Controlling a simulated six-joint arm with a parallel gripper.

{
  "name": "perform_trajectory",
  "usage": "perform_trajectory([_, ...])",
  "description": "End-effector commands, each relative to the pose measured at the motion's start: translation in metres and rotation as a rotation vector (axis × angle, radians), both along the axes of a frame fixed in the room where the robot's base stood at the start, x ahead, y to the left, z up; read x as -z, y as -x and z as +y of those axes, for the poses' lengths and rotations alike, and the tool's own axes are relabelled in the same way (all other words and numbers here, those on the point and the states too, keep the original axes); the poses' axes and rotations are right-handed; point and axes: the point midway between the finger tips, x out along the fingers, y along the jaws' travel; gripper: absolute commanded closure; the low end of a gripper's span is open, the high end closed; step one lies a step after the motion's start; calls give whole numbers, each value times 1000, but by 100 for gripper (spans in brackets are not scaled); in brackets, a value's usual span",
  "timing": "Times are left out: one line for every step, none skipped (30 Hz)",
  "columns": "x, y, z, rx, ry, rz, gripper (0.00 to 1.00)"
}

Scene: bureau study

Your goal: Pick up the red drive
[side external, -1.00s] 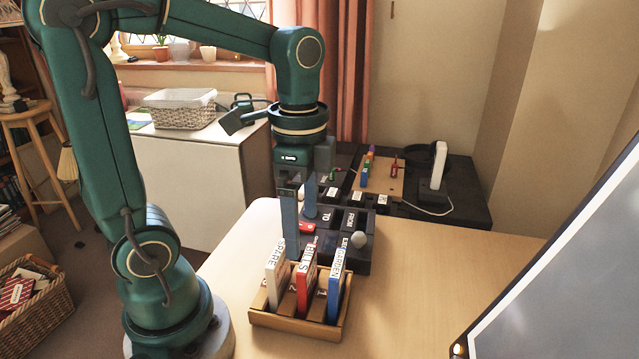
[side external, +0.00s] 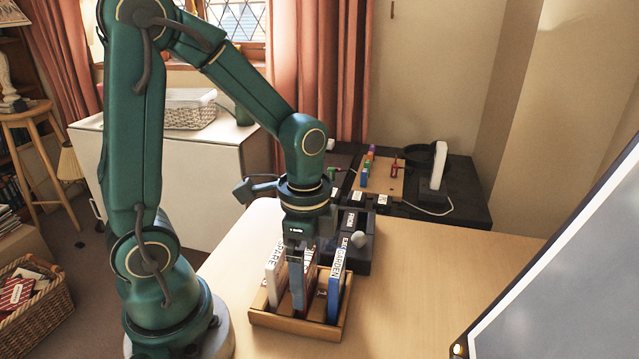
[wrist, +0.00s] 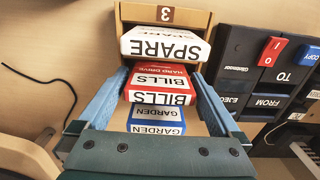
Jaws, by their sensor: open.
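The red drive, labelled BILLS (wrist: 160,87), stands upright in the middle of a wooden rack (side external: 281,322). A white SPARE drive (side external: 274,273) is on one side of it and a blue GARDEN drive (side external: 335,289) on the other. My gripper (wrist: 157,79) is open and low over the rack. In the wrist view its blue fingers lie left and right of the red drive, with small gaps. In the side view one finger hides much of the red drive (side external: 309,281), so contact cannot be told there.
A dark device with TO and FROM labels (side external: 356,222) stands just behind the rack. A dark desk with headphones and a white block (side external: 439,166) is farther back. The wooden table (side external: 430,285) is clear to the right.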

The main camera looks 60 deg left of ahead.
Motion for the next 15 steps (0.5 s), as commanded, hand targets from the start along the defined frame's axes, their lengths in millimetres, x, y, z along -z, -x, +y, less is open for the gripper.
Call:
perform_trajectory([0, 0, 0, 0, 0, 0, 0])
perform_trajectory([0, 0, 0, 0, 0, 0, 0])
perform_trajectory([0, 0, 0, 0, 0, 0, 0])
perform_trajectory([0, 0, 0, 0, 0, 0, 4])
perform_trajectory([0, 0, 0, 0, 0, 0, 15])
perform_trajectory([0, 0, 0, 0, 0, 0, 31])
perform_trajectory([0, 0, 0, 0, 0, 0, 42])
perform_trajectory([0, 0, 0, 0, 0, 0, 54])
perform_trajectory([0, 0, 0, 0, 0, 0, 69])
perform_trajectory([-1, 0, 0, 0, 0, -1, 75])
perform_trajectory([-1, 0, 0, 0, 0, -1, 75])
perform_trajectory([-1, 0, 0, 0, 0, -1, 75])
perform_trajectory([-1, 0, 0, 0, 0, -1, 75])
perform_trajectory([-1, 0, 0, 0, 0, -1, 75])
perform_trajectory([-1, 0, 0, 0, 0, -1, 75])
